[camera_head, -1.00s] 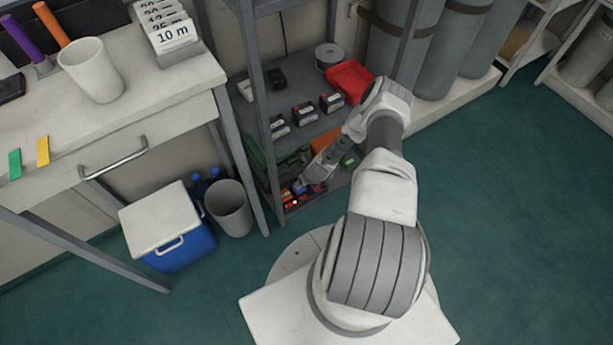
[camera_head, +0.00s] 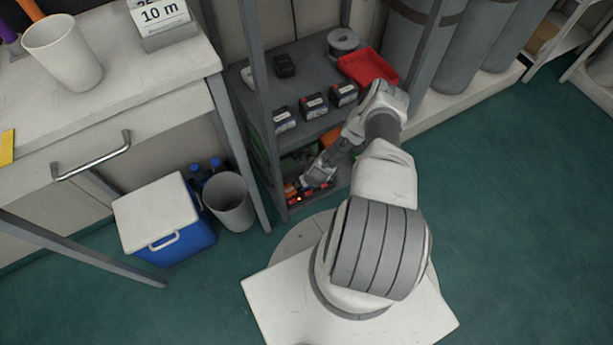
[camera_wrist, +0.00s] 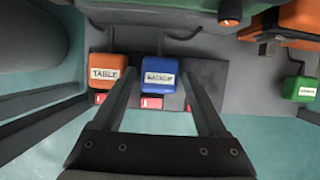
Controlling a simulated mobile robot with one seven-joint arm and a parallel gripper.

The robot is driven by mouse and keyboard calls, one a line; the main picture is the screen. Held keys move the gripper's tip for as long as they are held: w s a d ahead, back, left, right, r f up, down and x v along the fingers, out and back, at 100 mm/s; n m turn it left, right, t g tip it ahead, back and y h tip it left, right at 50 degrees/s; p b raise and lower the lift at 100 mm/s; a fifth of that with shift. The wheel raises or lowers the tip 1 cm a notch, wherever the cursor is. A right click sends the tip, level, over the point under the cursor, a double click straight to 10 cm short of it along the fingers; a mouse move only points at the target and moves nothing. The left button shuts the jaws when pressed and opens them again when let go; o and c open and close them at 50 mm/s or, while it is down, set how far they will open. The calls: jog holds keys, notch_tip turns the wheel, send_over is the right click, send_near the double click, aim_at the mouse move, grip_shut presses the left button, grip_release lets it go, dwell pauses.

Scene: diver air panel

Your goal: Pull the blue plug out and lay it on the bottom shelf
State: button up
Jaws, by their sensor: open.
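The blue plug (camera_wrist: 160,75), with a white label, sits in a dark power strip (camera_wrist: 207,80) on the bottom shelf (camera_wrist: 240,65) in the wrist view. My gripper (camera_wrist: 158,82) is open, with one finger on each side of the blue plug; I cannot tell whether either finger touches it. An orange plug (camera_wrist: 108,73) labelled TABLE sits to its left. In the head view my gripper (camera_head: 308,182) reaches into the low part of the rack and hides the blue plug.
A green plug (camera_wrist: 300,88) is at the right, near an orange case (camera_wrist: 298,20). Red switches (camera_wrist: 151,103) line the strip. Above, a shelf holds black boxes (camera_head: 313,105) and a red tray (camera_head: 368,68). A rack post (camera_head: 262,110) stands left of my gripper.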

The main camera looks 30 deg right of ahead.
jog(key=shift+w+f, duration=0.15)
jog(key=shift+f, duration=0.2)
grip_shut()
dwell(0.7)
jog(key=shift+r+p, duration=1.2)
jog(key=shift+r, duration=0.6)
